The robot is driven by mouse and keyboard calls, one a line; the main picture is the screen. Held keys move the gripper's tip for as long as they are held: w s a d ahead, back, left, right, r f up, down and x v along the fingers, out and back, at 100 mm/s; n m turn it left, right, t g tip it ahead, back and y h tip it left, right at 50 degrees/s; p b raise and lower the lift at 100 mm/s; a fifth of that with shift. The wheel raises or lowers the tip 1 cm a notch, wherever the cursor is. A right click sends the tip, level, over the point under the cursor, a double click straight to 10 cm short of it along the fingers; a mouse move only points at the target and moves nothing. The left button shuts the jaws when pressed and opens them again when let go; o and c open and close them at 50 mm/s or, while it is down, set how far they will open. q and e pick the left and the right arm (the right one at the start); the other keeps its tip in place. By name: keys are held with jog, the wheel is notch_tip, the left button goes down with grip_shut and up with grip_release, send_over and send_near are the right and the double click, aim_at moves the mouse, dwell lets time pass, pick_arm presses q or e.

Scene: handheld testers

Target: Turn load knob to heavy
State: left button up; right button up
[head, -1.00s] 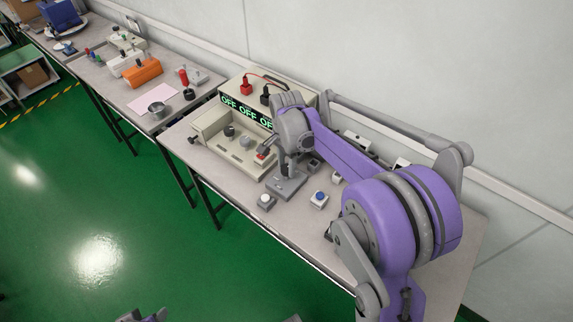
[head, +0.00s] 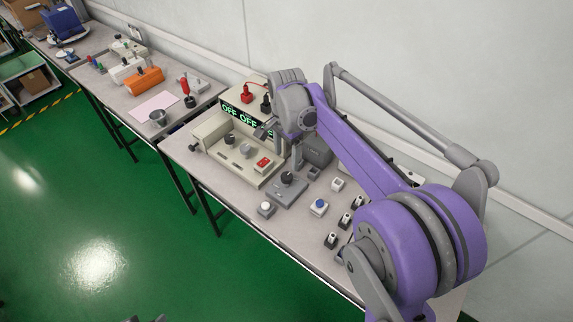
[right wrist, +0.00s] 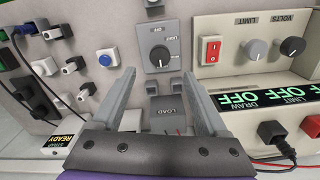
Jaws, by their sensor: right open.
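The load knob (head: 287,177) is a dark round knob on a grey flat box (head: 291,196) on the bench. A dark block labelled LOAD (right wrist: 168,111) stands at the plate's edge. My right gripper (head: 281,143) is above and behind the knob, apart from it. In the right wrist view its two fingers (right wrist: 158,74) are spread with nothing between them. Only a sliver of what seems my left gripper (head: 150,319) shows at the bottom edge.
The beige power supply (head: 237,150) with a red switch (head: 262,163), knobs and lit OFF displays stands left of the box. A blue-button box (head: 319,207), a white-button box (head: 266,209) and several small switches lie right and in front. The bench front edge is near.

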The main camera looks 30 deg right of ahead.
notch_tip(320, 180, up, 3)
jog(key=shift+f, duration=0.2)
dwell(0.4)
jog(key=s+a+f+n+t+p, duration=0.1)
jog(key=s+a+n+t+p, duration=0.1)
jog(key=s+a+n, duration=0.3)
jog(key=s+a+f+n+t+p, duration=0.1)
jog(key=s+a+n+t+p, duration=0.2)
jog(key=s+n, duration=0.8)
jog(key=s+a, duration=0.1)
jog(key=s, duration=0.4)
jog(key=shift+a+f, duration=0.4)
